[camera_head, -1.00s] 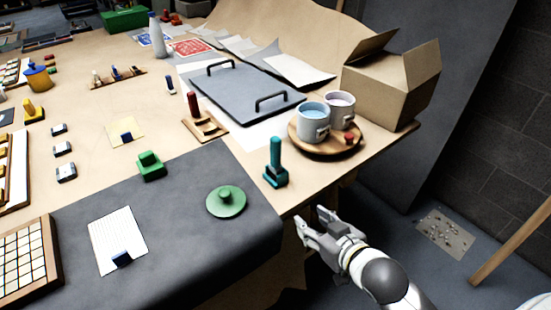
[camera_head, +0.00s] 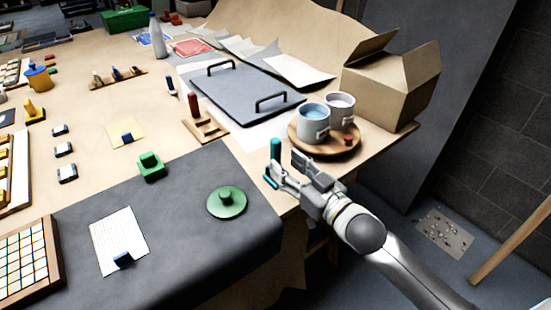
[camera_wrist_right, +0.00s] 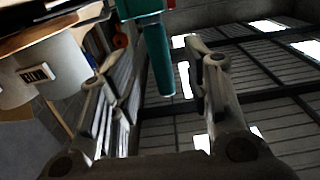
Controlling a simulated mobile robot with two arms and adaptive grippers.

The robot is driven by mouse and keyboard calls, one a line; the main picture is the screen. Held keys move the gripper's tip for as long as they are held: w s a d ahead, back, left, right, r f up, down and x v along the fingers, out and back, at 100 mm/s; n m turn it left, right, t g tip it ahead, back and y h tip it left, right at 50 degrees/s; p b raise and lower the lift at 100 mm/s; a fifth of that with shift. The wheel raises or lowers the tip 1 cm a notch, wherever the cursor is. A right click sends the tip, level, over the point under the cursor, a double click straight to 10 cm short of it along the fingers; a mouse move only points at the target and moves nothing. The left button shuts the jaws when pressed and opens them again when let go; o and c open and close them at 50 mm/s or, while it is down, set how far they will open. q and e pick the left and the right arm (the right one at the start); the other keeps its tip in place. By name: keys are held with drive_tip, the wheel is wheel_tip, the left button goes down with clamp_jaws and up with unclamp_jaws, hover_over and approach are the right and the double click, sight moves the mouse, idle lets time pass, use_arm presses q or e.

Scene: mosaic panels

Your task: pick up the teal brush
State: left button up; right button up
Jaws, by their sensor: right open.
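The teal brush (camera_head: 276,149) stands upright on the tan table near its front edge, right of the dark mat. My left gripper is not in view.
A round wooden tray (camera_head: 298,146) with two mugs stands close behind the gripper. A cardboard box (camera_head: 390,95) is farther right. A green round-knobbed disc (camera_head: 226,203) lies on the dark mat (camera_head: 200,255). A red-handled tool (camera_head: 193,104) stands farther back.

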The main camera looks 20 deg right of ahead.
sight(279, 159)
drive_tip(key=shift+p+x, duration=0.5)
drive_tip(key=shift+x, duration=2.15)
drive_tip(key=shift+f, duration=0.15)
drive_tip(key=shift+c, duration=0.2)
clamp_jaws()
